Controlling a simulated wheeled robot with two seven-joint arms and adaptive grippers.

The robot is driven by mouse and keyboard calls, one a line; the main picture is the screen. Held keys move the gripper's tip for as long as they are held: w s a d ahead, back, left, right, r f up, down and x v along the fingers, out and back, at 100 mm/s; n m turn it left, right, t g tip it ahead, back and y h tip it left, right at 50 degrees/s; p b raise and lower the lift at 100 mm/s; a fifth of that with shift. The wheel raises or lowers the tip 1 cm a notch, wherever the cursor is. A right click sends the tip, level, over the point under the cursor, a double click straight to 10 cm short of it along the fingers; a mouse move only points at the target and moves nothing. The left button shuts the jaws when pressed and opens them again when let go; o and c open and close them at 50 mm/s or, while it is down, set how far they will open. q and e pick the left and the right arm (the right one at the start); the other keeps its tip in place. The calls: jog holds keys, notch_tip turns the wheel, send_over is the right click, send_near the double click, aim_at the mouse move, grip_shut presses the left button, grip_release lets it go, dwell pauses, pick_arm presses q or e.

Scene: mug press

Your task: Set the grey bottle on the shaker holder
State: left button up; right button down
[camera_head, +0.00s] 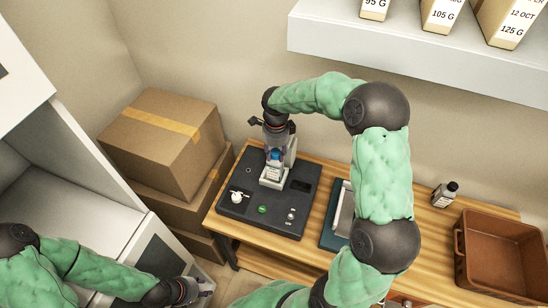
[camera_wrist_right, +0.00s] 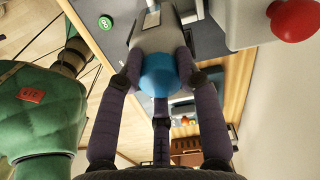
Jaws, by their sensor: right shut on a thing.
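A small bottle with a grey body and dark cap (camera_head: 445,195) stands upright at the right of the wooden table, beside the brown crate. My right gripper (camera_head: 275,152) is over the dark machine base (camera_head: 245,206), shut on a rounded blue part, which shows between its fingers in the right wrist view (camera_wrist_right: 165,75). A pale grey block (camera_head: 271,178) is just below it. I cannot tell for sure which part is the shaker holder. My left gripper (camera_head: 190,289) is low at the left, away from the table; its finger opening is unclear.
The brown crate (camera_head: 462,250) stands at the table's right end. A blue-edged tray (camera_head: 329,236) lies partly behind my right arm. Cardboard boxes (camera_head: 165,140) are stacked at left. A white shelf (camera_head: 400,55) with bags hangs above. A red knob (camera_wrist_right: 295,20) shows near the right gripper.

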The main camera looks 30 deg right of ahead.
jog(key=w+f, duration=0.1)
jog(key=f, duration=0.1)
jog(key=w+d+f, duration=0.1)
jog(key=w, duration=0.1)
jog(key=shift+d+f, duration=0.15)
jog(key=shift+f, duration=0.2)
notch_tip(320, 180, down, 4)
jog(key=shift+w+d+r, duration=0.1)
jog(key=shift+w+r, duration=0.05)
jog(key=shift+r, duration=0.1)
jog(key=shift+f, duration=0.1)
jog(key=c, duration=1.3)
grip_release()
jog(key=shift+f+b, duration=0.15)
jog(key=shift+b, duration=0.15)
jog(key=shift+o, duration=0.9)
notch_tip(320, 180, up, 8)
jog(key=shift+p, duration=0.35)
